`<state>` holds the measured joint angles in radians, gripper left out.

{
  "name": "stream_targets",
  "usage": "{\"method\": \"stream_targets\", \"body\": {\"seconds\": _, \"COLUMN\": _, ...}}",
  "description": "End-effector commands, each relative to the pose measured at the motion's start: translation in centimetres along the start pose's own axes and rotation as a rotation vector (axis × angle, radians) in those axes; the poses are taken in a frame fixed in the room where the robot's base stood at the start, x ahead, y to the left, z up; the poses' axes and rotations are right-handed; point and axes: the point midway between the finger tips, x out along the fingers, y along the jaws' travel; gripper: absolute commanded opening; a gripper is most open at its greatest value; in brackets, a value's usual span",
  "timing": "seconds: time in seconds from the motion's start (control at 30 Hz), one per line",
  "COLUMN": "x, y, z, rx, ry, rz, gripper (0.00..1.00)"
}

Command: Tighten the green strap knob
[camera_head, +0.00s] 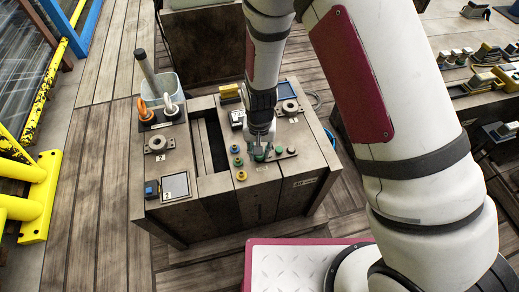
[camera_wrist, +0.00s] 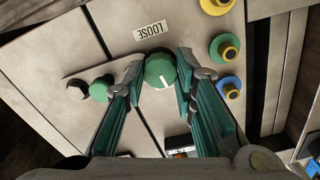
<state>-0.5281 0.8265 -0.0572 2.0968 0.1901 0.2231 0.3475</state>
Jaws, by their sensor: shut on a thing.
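The green strap knob (camera_wrist: 160,70) sits between my two fingertips in the wrist view, with a white mark on its face pointing down in the picture. My gripper (camera_wrist: 161,83) is shut on the knob, one finger at each side. In the head view my gripper (camera_head: 262,152) points down onto the right part of the bench, and its fingers mostly hide the knob there.
A smaller green knob (camera_wrist: 99,89) beside a black hook lies left of the gripper. Several round yellow, green and blue knobs (camera_wrist: 225,48) stand to the right. The bench (camera_head: 215,185) also carries an orange shackle (camera_head: 146,112), a grey shackle (camera_head: 170,106) and a ring (camera_head: 157,143).

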Motion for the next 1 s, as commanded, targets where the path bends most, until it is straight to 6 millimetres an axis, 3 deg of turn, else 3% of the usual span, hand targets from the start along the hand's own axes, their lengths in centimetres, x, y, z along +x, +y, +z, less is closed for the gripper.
{"method": "stream_targets", "body": {"seconds": 0.3, "x": -0.01, "y": -0.08, "z": 0.06, "rx": 0.131, "ry": -0.001, "rz": 0.0, "gripper": 0.0}}
{"method": "stream_targets", "body": {"seconds": 0.87, "x": 0.02, "y": -0.1, "z": 0.04, "rx": 0.161, "ry": -0.001, "rz": -0.001, "gripper": 0.0}}
{"method": "stream_targets", "body": {"seconds": 0.9, "x": 0.02, "y": -0.1, "z": 0.03, "rx": 0.161, "ry": -0.001, "rz": -0.001, "gripper": 0.3}}
{"method": "stream_targets", "body": {"seconds": 1.0, "x": 0.02, "y": -0.09, "z": 0.03, "rx": 0.16, "ry": 0.0, "rz": -0.001, "gripper": 0.46}}
